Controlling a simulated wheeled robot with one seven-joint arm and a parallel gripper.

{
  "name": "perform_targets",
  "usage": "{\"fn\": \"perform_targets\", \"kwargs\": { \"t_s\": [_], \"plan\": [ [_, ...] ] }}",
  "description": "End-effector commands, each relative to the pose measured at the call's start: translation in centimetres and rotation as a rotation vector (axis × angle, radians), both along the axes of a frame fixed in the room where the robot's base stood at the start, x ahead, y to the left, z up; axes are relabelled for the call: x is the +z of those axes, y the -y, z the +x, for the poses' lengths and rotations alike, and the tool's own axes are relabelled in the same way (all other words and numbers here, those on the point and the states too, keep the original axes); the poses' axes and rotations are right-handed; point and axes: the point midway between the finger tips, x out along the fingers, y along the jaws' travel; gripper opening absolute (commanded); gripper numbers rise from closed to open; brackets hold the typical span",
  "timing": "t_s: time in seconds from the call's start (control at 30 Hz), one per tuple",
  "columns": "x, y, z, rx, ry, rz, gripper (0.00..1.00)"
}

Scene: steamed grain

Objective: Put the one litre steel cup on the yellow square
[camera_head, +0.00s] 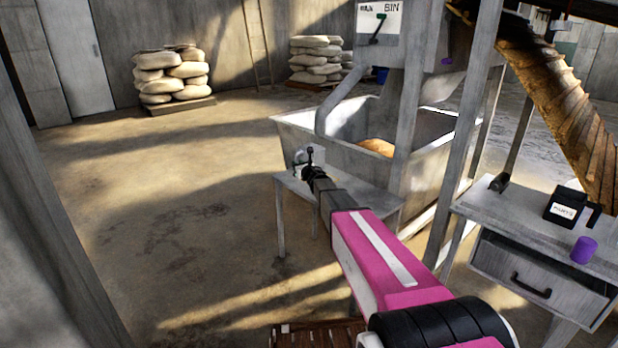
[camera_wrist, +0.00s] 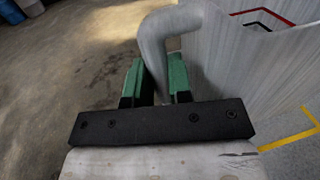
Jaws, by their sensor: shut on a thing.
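The steel cup (camera_wrist: 215,60) fills much of the right of the wrist view, grey, with a curved side handle (camera_wrist: 153,45). My gripper (camera_wrist: 158,80) has its green finger pads closed on either side of this handle. In the head view my gripper (camera_head: 305,162) is small, at the left end of a small grey table (camera_head: 368,193), and the cup is mostly too small to make out. A yellow outline (camera_wrist: 288,142), part of the yellow square, shows at the lower right of the wrist view, beside the cup. I cannot tell whether the cup touches the table.
Red (camera_wrist: 265,14) and black (camera_wrist: 250,23) lines show at the wrist view's upper right. A grey trough (camera_head: 335,150) with grain stands behind the table. A drawer desk (camera_head: 490,212) with a purple cup (camera_head: 584,250) is at right. Floor at left is clear.

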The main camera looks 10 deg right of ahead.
Motion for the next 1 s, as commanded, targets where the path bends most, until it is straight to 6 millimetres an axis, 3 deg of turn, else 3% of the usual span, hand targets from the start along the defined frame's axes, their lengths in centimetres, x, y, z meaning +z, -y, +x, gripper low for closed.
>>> {"fn": "perform_targets", "kwargs": {
  "t_s": [0.2,0.4,0.57,0.83,1.0],
  "plan": [
    [-2.4,3.2,2.8,0.001,0.002,0.0,0.0],
    [-3.7,4.9,3.8,0.002,0.001,0.0,0.0],
    [-4.2,5.0,3.9,0.003,0.001,0.0,0.0],
    [-7.5,5.0,4.0,0.002,0.0,0.0,0.0],
    [-7.7,5.0,3.9,0.002,0.003,-0.001,0.0]
  ]
}}
